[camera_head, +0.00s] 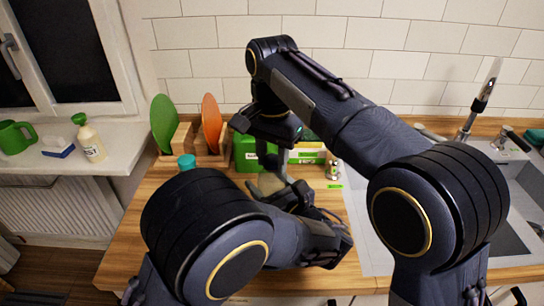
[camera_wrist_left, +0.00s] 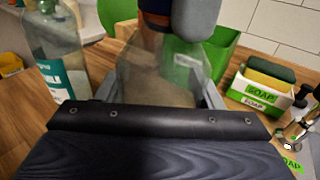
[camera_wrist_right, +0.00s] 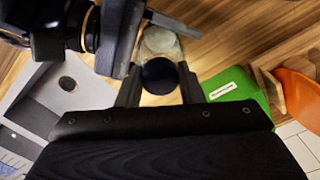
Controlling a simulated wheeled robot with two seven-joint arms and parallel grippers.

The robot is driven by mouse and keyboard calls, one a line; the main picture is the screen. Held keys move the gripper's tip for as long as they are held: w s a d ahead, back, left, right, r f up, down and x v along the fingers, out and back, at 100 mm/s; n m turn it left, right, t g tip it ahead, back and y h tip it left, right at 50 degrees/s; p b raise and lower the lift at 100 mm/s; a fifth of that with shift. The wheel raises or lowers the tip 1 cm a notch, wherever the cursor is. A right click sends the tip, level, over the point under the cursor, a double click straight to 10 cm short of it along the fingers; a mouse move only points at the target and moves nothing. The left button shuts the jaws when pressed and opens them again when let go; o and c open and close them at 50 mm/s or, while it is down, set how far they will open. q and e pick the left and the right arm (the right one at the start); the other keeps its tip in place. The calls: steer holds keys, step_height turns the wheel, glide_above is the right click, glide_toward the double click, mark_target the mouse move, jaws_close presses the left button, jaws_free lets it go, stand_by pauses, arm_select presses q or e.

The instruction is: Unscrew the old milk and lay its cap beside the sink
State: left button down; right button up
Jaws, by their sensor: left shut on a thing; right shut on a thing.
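The old milk is a clear, cloudy bottle (camera_wrist_left: 150,75) standing between my left gripper's fingers (camera_wrist_left: 162,88), which are shut on its body. In the head view the bottle (camera_head: 270,183) is mostly hidden by my arms. My right gripper (camera_wrist_right: 160,82) is over the bottle's top from above, with its fingers shut on the dark round cap (camera_wrist_right: 159,76). The cap is at the bottle's mouth; I cannot tell whether it is loose. The sink (camera_head: 520,195) is at the right of the counter.
A second bottle with a teal label (camera_wrist_left: 62,60) stands close to the left. A green soap holder (camera_wrist_left: 262,90) with a sponge is behind at right. Green and orange boards (camera_head: 211,122) stand in a wooden rack. A small metal item (camera_head: 333,170) stands near the sink's left edge.

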steer(key=n, duration=0.7)
stand_by(0.7)
steer(key=o, duration=1.1)
